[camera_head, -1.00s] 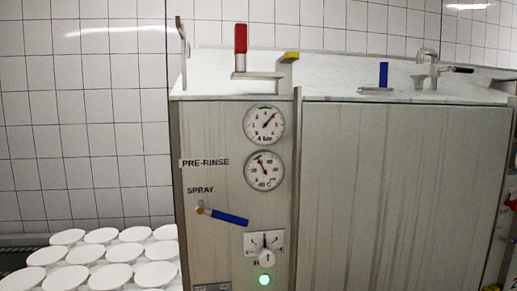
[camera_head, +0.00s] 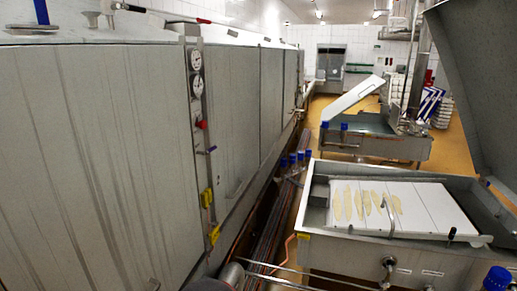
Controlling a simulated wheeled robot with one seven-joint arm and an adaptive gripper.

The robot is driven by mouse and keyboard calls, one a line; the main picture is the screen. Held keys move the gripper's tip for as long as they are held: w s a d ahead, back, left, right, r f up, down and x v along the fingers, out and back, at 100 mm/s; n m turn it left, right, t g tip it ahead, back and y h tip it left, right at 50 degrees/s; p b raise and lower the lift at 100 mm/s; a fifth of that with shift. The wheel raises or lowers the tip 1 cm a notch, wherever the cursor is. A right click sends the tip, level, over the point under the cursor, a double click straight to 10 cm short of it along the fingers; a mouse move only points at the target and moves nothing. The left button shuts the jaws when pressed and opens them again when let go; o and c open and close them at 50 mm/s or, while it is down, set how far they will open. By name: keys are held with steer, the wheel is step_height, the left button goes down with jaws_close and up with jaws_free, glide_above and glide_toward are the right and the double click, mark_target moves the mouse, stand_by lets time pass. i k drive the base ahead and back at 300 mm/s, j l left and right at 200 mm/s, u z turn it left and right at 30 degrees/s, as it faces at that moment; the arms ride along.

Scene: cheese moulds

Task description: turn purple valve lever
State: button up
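No lever that is clearly purple shows. A small dark blue or purple lever (camera_head: 207,150) sticks out from the narrow control panel on the long steel machine at left; it is too small to be sure of its colour. A red knob (camera_head: 201,124) sits just above it, and two round gauges (camera_head: 196,73) are higher on the same panel. An upright blue lever (camera_head: 41,12) stands on the machine's top at the upper left.
The long steel machine (camera_head: 90,160) fills the left. A narrow gap with pipes (camera_head: 272,215) and several blue-handled valves (camera_head: 292,160) runs beside it. A steel basin (camera_head: 340,245) with a white board stands at right. Yellow floor (camera_head: 450,150) shows clear farther back.

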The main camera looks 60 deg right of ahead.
mark_target(214, 148)
steer(key=z, duration=1.35)
